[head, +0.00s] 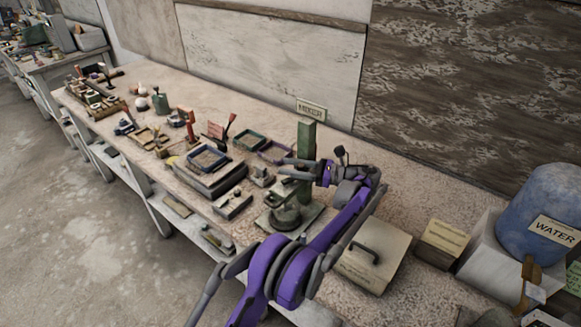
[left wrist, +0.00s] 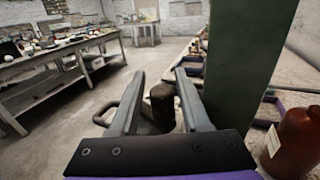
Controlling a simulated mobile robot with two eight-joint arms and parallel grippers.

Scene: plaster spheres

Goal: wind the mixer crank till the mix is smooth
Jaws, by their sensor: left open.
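The mixer is a green upright column (head: 306,140) with a dark round pot (head: 287,214) at its foot, under a sign reading MIXER. In the left wrist view the column (left wrist: 245,60) rises close to the right finger. My left gripper (head: 284,166) is open at the column, its fingers pointing left in the head view. In the left wrist view a dark upright knob (left wrist: 162,103), apparently the crank's grip, stands between the two open fingers (left wrist: 160,75). I cannot tell whether they touch it. My arm hides part of the mixer, and the mix is not visible.
A box with a dark handle (head: 374,254), a small labelled box (head: 440,243) and a blue WATER barrel (head: 545,210) stand to the right. Blue-rimmed trays (head: 207,158) and tools crowd the bench leftward. A red bottle (left wrist: 298,140) shows in the left wrist view.

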